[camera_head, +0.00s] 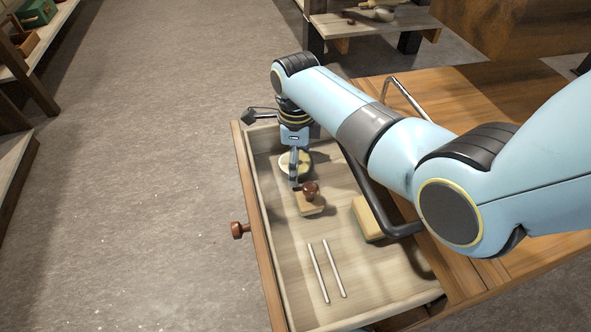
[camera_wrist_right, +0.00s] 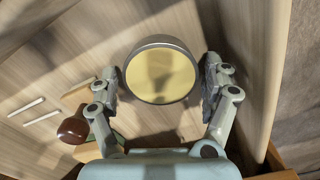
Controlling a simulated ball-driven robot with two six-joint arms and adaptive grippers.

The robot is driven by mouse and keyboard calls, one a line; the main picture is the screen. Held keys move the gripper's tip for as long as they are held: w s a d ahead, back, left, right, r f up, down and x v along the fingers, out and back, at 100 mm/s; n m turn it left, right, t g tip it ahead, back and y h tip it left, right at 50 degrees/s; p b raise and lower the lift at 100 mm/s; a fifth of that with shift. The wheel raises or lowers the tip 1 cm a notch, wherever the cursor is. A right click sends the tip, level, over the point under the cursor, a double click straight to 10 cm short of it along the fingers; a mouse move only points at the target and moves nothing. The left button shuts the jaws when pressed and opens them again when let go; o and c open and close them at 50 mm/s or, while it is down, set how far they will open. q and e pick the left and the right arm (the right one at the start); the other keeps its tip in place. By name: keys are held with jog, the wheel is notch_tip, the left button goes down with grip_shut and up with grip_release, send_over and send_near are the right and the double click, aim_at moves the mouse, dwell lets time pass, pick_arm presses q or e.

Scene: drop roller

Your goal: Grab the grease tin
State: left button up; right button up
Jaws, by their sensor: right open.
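The grease tin (camera_wrist_right: 161,76) is a round grey tin with a pale yellow top. It lies in the open drawer and fills the middle of the right wrist view. In the head view the tin (camera_head: 285,164) is partly hidden behind my right gripper (camera_head: 295,172). My right gripper is open, with one finger on each side of the tin. The fingers show close to its rim in the wrist view (camera_wrist_right: 163,82); I cannot tell whether they touch it. My left gripper is not in view.
A wooden block with a brown knob (camera_head: 311,190) lies close beside the tin. A yellow-topped block (camera_head: 366,220) and two thin pale rods (camera_head: 318,272) lie further along the drawer. The drawer walls (camera_head: 262,215) enclose them. A dark bent bar (camera_head: 372,195) crosses above the drawer.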

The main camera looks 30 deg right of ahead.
jog(key=shift+f, duration=0.3)
jog(key=shift+w+r, duration=0.1)
jog(key=c, duration=1.1)
jog(key=shift+r, duration=0.1)
